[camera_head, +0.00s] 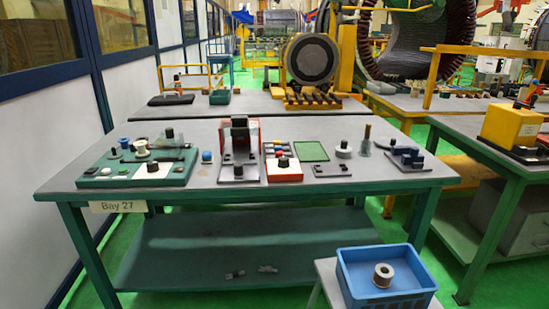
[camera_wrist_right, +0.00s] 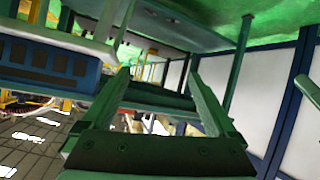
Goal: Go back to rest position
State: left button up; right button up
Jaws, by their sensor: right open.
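My right gripper (camera_wrist_right: 158,76) shows in the right wrist view with its two fingers spread apart and nothing between them. Neither gripper shows in the head view, and my left gripper is in no view. The workbench (camera_head: 240,195) with a "Bay 27" label stands ahead, with no arm over it in the head view. A blue crate (camera_head: 388,300) with a metal-coloured spool (camera_head: 383,275) inside stands at the front right.
The blue crate also shows at the left of the right wrist view (camera_wrist_right: 50,58), beside my fingers. The bench holds a green tool board (camera_head: 120,180), red device (camera_head: 283,168) and several small parts. A second bench (camera_head: 510,165) stands right. Green floor lies between benches.

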jog(key=s+d+f+m+g, duration=0.1)
jog(key=s+f+m+g, duration=0.15)
jog(key=s+f, duration=0.25)
pick_arm(q)
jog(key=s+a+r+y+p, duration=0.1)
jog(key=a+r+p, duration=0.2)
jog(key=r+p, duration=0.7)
jog(key=p, duration=0.3)
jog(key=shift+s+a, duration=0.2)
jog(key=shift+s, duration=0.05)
pick_arm(e)
jog(key=s+d+r+m+h, duration=0.1)
jog(key=s+d+r, duration=0.1)
jog(key=r, duration=0.8)
jog(key=shift+s+d, duration=0.2)
jog(key=shift+d, duration=0.45)
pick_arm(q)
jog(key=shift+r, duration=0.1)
